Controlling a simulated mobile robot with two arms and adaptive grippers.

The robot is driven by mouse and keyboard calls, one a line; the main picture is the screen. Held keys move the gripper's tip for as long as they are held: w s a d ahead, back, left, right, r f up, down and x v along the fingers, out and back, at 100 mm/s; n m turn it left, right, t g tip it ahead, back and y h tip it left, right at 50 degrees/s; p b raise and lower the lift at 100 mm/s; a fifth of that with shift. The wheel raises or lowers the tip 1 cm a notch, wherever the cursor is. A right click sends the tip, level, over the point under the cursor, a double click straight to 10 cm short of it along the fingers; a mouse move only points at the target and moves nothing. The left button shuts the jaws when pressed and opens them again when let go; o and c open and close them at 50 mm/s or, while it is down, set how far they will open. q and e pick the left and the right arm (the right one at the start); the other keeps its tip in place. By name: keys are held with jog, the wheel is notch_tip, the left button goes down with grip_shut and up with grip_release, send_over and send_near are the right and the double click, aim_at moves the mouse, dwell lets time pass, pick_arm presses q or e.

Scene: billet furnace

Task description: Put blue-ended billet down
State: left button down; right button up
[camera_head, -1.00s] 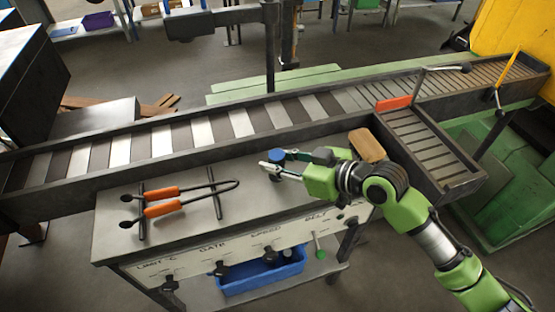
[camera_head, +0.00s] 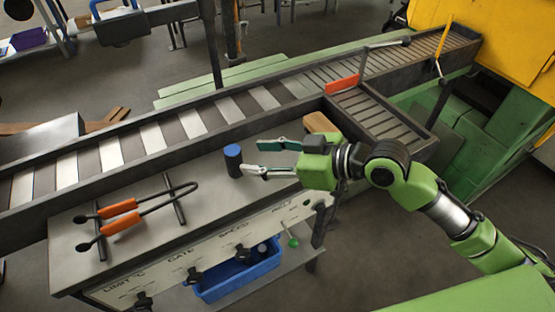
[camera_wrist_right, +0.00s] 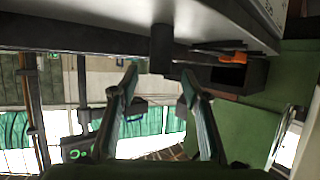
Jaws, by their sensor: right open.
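The blue-ended billet (camera_head: 233,162) is a short dark cylinder with a blue top. It stands upright on the grey bench top (camera_head: 210,212), near the conveyor side. My right gripper (camera_head: 254,157) is open and empty, just to the right of the billet, with its fingertips pointing at it. In the right wrist view the dark billet (camera_wrist_right: 161,48) shows beyond the gap between the two spread fingers (camera_wrist_right: 158,80), and the scene there looks upside down. My left gripper is not in view.
Tongs with orange handles (camera_head: 119,207) lie on a rack at the bench's left. The conveyor (camera_head: 180,128) runs behind the bench. A wooden block (camera_head: 318,123) is partly hidden behind my right gripper. A blue bin (camera_head: 238,280) sits below. Bench space between tongs and billet is clear.

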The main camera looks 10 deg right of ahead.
jog(key=shift+b+v, duration=0.4)
jog(key=shift+v, duration=1.85)
jog(key=shift+a, duration=0.1)
